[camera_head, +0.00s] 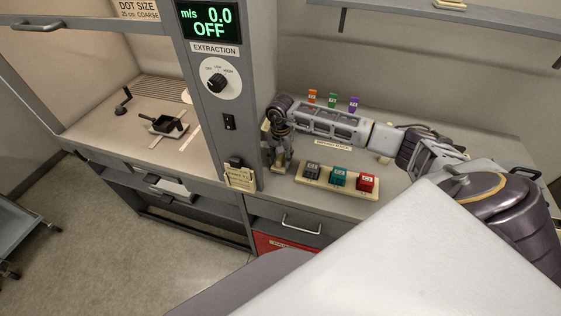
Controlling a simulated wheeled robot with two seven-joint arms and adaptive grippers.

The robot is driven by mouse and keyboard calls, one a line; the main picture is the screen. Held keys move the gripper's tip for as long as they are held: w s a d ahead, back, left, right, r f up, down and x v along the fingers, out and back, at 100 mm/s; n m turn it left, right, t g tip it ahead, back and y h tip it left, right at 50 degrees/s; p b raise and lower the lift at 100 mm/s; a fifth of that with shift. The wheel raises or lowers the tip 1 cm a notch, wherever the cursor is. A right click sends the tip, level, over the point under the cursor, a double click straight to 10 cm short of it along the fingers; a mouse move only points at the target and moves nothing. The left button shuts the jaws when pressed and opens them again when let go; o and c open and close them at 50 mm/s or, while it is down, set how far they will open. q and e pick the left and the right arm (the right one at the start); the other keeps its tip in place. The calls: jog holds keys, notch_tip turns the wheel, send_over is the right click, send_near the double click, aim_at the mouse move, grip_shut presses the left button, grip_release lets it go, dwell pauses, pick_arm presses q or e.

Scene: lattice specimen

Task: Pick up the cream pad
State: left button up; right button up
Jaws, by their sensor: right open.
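A cream pad (240,178) with small dark writing hangs upright on the front of the grey post, low down, just below a dark fitting. My right gripper (279,163) is at the end of my right arm, which reaches in from the right across the counter. It points downward, open, just right of the post and a little right of the pad, apart from it. Its fingers are small and dark here, and what lies between them is hard to make out. My left gripper is not in view.
A cream rack (322,185) with grey, teal and red blocks stands right of my right gripper. Orange, green and purple tags (333,100) stand behind my forearm.

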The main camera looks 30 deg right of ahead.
aim_at(280, 156)
dwell(0.3)
grip_shut()
jog(key=shift+r, duration=0.15)
jog(key=shift+r+b, duration=1.1)
jog(key=shift+r, duration=3.75)
jog(key=c, duration=0.7)
grip_release()
grip_shut()
